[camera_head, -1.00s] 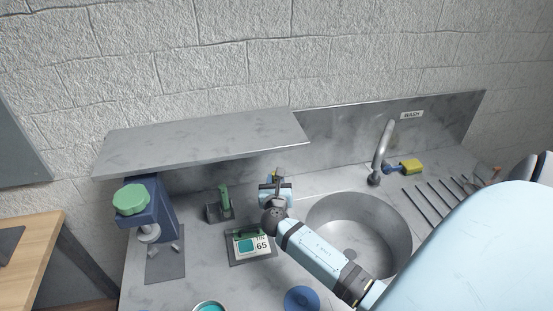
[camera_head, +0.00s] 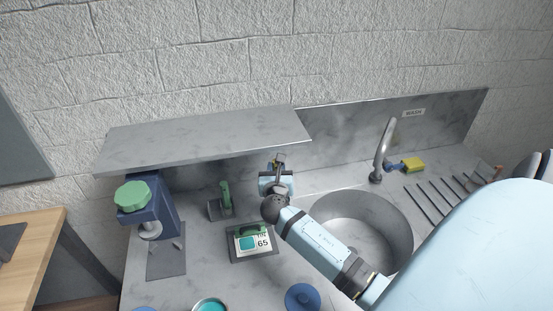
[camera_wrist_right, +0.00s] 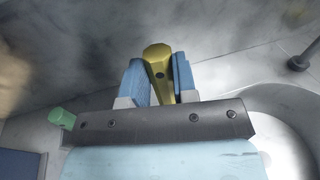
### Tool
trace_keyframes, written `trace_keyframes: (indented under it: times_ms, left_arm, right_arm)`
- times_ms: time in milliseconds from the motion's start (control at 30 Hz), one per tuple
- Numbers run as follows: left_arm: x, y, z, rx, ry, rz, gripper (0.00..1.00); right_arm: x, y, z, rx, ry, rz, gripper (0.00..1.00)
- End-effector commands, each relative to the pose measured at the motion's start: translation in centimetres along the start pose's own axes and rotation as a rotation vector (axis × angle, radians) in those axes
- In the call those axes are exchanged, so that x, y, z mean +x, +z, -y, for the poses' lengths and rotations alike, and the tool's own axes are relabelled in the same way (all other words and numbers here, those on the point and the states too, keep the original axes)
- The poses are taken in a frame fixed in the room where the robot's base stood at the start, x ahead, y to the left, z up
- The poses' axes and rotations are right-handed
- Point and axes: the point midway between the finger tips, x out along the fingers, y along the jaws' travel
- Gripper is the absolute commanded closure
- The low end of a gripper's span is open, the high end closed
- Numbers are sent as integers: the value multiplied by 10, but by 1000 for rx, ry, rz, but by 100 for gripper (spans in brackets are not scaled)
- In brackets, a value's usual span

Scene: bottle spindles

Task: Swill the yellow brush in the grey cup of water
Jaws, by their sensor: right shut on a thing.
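My right gripper (camera_head: 278,162) is at the back of the counter, near the wall panel and just left of the sink. It is shut on the yellow brush (camera_wrist_right: 157,62), whose yellow handle shows between the two blue finger pads in the right wrist view. The rest of the brush and its bristles are hidden. I cannot make out the grey cup; it may be behind the gripper and arm. My left gripper is not in view.
A shelf (camera_head: 205,138) overhangs the left. A green-handled tool (camera_head: 225,198), scale (camera_head: 252,243) and green-topped blue device (camera_head: 150,215) stand below it.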

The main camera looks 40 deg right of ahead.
Motion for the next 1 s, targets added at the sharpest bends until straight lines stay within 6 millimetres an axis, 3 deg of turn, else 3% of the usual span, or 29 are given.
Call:
trace_keyframes:
  times_ms: [500,1000]
  left_arm:
    - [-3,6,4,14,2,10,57]
    - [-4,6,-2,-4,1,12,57]
  right_arm:
    - [-3,45,3,2,0,2,97]
    - [-4,50,4,1,0,0,97]
